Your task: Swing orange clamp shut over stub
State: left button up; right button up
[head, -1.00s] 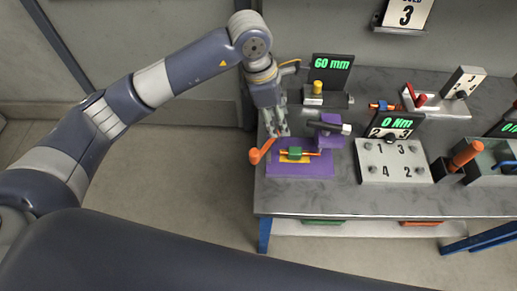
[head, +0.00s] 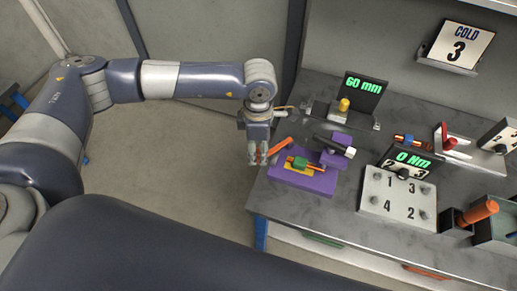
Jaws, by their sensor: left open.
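The orange clamp (head: 280,146) is a short bar slanting up from the left end of the purple fixture (head: 318,184), to the left of the parts on it. A green block (head: 299,163) sits on a yellow piece, with a thin orange rod through it. I cannot tell which part is the stub. My left gripper (head: 257,160) points down just left of the clamp, open, its fingers close to the clamp's lower end. Whether they touch it is unclear. My right gripper is not in view.
A black-handled tool with a white tip (head: 334,146) stands at the fixture's back right. A gauge reading 60 mm (head: 365,90) stands behind. The grey bench (head: 280,205) is bare in front of the fixture.

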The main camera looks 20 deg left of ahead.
pick_arm(q)
notch_tip(320, 180, down, 2)
jog(key=shift+d+f, duration=0.1)
jog(key=shift+f, duration=0.35)
jog(key=shift+c, duration=0.7)
grip_shut()
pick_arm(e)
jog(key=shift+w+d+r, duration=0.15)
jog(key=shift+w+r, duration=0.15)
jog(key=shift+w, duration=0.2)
